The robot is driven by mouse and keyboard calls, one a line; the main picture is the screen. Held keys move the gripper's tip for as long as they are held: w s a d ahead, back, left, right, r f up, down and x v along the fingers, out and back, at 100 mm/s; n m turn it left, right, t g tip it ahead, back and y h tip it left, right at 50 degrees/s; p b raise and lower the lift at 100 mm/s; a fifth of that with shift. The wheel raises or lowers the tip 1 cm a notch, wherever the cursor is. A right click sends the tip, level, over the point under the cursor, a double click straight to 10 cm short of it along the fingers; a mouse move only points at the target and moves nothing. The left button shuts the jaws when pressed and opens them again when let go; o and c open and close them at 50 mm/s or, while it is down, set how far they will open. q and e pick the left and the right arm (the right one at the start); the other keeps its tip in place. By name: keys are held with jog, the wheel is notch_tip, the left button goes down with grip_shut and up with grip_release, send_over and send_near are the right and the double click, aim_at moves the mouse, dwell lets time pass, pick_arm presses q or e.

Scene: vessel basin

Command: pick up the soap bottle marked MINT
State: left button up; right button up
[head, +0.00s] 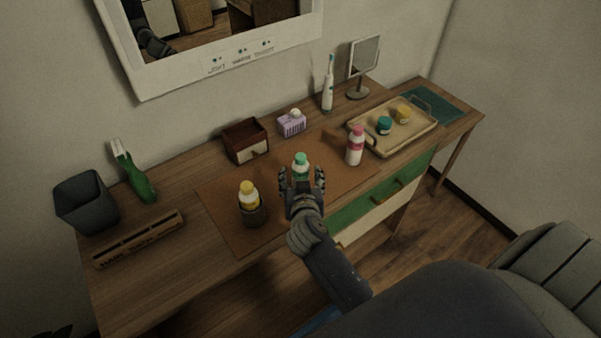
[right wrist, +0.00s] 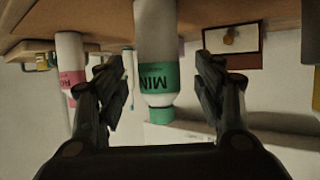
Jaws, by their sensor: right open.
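The MINT soap bottle (head: 301,165) is white with a green cap and stands upright on the brown mat (head: 225,228). In the right wrist view the bottle (right wrist: 156,50) appears upside down, with its green label reading "MIN". My right gripper (head: 302,182) is open, with a finger on either side of the bottle. In the right wrist view the fingers (right wrist: 170,90) stand apart from the bottle, with gaps on both sides. The bottle's lower part is hidden by the gripper in the head view. My left gripper is not in view.
A yellow-capped bottle (head: 248,194) stands in a dark holder left of the gripper. A pink bottle (head: 355,147) stands to the right. Behind are a small wooden box (head: 246,141) and a purple item (head: 291,124). A tray (head: 415,138) with jars is at the right.

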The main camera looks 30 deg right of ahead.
aim_at(301, 176)
jog(key=p+x, duration=0.1)
jog(key=x, duration=0.2)
jog(key=shift+d+r, duration=0.1)
jog(key=shift+w+d, duration=0.1)
jog(key=shift+w, duration=0.15)
jog(key=shift+w+f, duration=0.1)
jog(key=shift+f, duration=0.1)
jog(key=c, duration=1.3)
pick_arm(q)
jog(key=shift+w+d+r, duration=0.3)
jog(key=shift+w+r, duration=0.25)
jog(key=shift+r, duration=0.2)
pick_arm(e)
jog(key=shift+r, duration=0.1)
